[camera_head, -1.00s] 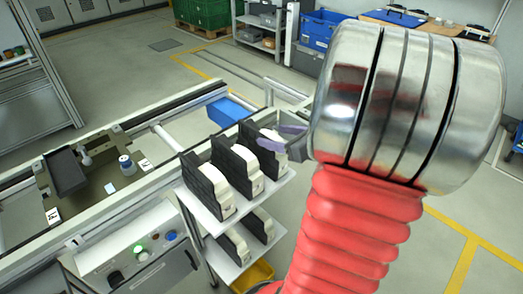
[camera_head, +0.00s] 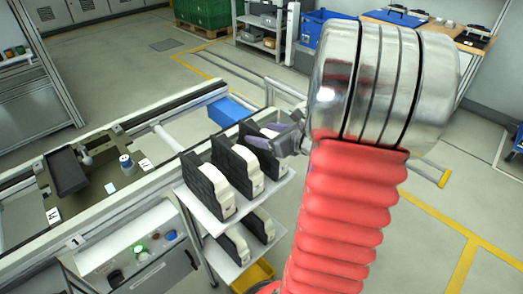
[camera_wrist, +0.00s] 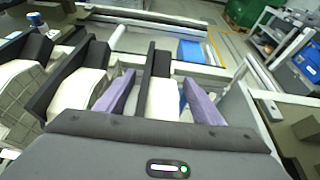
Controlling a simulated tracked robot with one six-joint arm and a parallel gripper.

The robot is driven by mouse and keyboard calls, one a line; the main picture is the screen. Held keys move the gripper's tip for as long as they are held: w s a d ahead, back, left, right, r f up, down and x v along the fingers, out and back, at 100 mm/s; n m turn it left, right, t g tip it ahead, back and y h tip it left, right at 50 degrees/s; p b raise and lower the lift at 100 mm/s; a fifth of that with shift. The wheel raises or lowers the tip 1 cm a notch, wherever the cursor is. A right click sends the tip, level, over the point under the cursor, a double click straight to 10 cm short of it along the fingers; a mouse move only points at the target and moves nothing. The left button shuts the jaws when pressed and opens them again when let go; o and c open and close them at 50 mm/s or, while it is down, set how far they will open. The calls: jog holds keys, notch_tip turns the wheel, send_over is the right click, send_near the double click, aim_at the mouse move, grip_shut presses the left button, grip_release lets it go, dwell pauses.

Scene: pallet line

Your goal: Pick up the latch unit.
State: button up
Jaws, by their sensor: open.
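Three latch units, each a black plate with a white curved body, stand upright in a row on the top shelf of a small rack: the near left one (camera_head: 205,187), the middle one (camera_head: 238,166) and the far right one (camera_head: 262,150). My gripper (camera_head: 277,133) is open at the far right one. In the wrist view the purple fingers of my gripper (camera_wrist: 160,79) stand apart on either side of that unit (camera_wrist: 162,98). Its lower part is hidden by my gripper body. I cannot tell whether either finger touches it.
More similar units (camera_head: 262,226) stand on the lower shelf, above a yellow bin (camera_head: 254,275). A conveyor frame (camera_head: 115,207) runs along the left, with a fixture plate (camera_head: 95,190) and a blue bin (camera_head: 228,110). The neighbouring middle unit stands close beside my left finger.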

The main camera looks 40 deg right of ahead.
jog(key=shift+w+f, duration=0.2)
jog(key=shift+w, duration=0.25)
grip_shut()
dwell(0.8)
